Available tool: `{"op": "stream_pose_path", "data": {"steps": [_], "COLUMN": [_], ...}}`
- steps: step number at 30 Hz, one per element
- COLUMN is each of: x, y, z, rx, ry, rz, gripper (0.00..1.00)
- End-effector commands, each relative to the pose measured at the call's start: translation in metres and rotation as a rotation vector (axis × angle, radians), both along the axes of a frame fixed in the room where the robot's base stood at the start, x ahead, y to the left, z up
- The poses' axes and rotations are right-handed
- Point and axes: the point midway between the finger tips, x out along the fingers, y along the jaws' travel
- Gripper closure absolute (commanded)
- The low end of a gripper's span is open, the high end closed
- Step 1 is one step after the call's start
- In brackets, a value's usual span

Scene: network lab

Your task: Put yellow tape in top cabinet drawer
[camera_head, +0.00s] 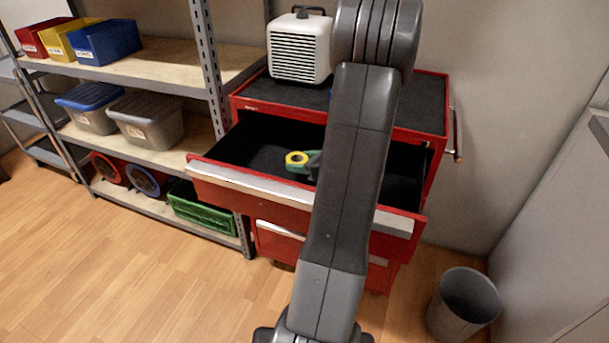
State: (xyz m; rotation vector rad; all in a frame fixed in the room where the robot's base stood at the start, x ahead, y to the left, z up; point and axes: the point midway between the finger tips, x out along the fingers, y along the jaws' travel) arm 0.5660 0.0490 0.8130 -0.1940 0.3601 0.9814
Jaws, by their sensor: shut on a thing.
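The yellow tape (297,158) is a small roll with a pale centre, seen over the open top drawer (250,178) of the red cabinet (437,125). My gripper (305,160) is shut on the tape; only a small green and dark part of it shows, and my arm hides the rest. The tape is inside the drawer's outline, over its black floor. I cannot tell whether it touches the floor. The drawer is pulled out towards me, with a pale handle strip along its front.
A white heater-like box (299,48) stands on the cabinet top. A shelf rack (160,62) with coloured bins (108,42) and grey tubs (147,122) stands at left. A grey waste bin (464,305) stands on the floor at right. The wooden floor at lower left is clear.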

Motion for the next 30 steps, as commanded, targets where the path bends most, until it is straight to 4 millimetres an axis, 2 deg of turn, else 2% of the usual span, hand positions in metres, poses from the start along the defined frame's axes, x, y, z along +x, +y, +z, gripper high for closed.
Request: {"op": "stream_pose_path", "data": {"steps": [10,21,22,24,30], "x": [0.0,0.0,0.0,0.0,0.0], "y": [0.0,0.0,0.0,0.0,0.0], "z": [-0.039,-0.044,-0.043,-0.042,-0.042], "rx": [0.001,-0.001,-0.001,-0.001,-0.001], "ry": [0.002,-0.001,-0.001,-0.001,-0.001], "rz": [-0.001,0.0,0.0,0.0,0.0], "gripper": [0.68,0.68,0.41,0.27,0.25]}}
